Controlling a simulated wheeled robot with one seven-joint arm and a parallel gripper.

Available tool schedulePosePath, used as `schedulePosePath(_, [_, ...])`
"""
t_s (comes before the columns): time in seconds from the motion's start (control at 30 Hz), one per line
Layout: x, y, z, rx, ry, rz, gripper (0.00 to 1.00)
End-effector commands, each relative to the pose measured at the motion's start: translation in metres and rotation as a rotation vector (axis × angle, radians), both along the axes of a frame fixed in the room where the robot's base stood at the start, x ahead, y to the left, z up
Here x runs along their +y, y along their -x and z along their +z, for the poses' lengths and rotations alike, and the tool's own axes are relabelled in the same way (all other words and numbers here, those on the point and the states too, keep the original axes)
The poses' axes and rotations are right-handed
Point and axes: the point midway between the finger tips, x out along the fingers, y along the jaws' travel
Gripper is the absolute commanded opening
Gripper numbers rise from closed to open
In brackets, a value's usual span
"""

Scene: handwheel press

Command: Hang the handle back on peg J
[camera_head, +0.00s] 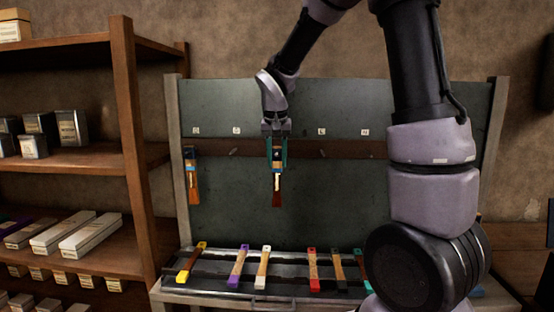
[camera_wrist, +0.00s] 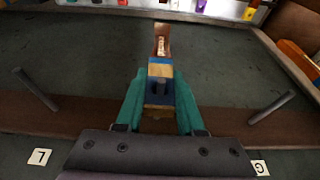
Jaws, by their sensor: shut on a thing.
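My gripper (camera_head: 277,146) is shut on a handle (camera_head: 277,185) in front of the board's brown peg rail. The handle hangs upright, with a dark blue top, a pale and yellow band and a reddish-brown lower end. In the wrist view the handle (camera_wrist: 160,70) sits between the teal fingers of my gripper (camera_wrist: 160,105). The J tag is hidden behind my gripper.
Another blue-topped handle (camera_head: 193,178) hangs at the far left peg. Bare pegs stand on both sides, at G (camera_wrist: 271,107) and L (camera_wrist: 36,89). A tray (camera_head: 215,290) below holds several coloured handles. Shelves (camera_head: 128,140) stand at the left.

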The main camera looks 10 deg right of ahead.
Motion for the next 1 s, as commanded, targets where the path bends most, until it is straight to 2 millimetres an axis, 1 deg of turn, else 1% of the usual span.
schedulePosePath(0.13, [0.0,0.0,0.0,0.0,0.0,0.0,0.0])
schedulePosePath(0.17, [0.0,0.0,0.0,0.0,0.0,0.0,0.45])
schedulePosePath(0.2, [0.0,0.0,0.0,0.0,0.0,0.0,0.6])
schedulePosePath(0.23, [0.0,0.0,0.0,0.0,0.0,0.0,0.72])
schedulePosePath(0.53, [0.0,0.0,0.0,0.0,0.0,0.0,0.72])
schedulePosePath(0.63, [0.001,0.001,0.006,-0.001,-0.001,0.0,0.72])
schedulePosePath(0.77, [0.002,0.006,0.024,-0.004,0.0,0.002,0.72])
schedulePosePath(1.0, [0.007,0.02,0.071,-0.004,-0.001,0.001,0.72])
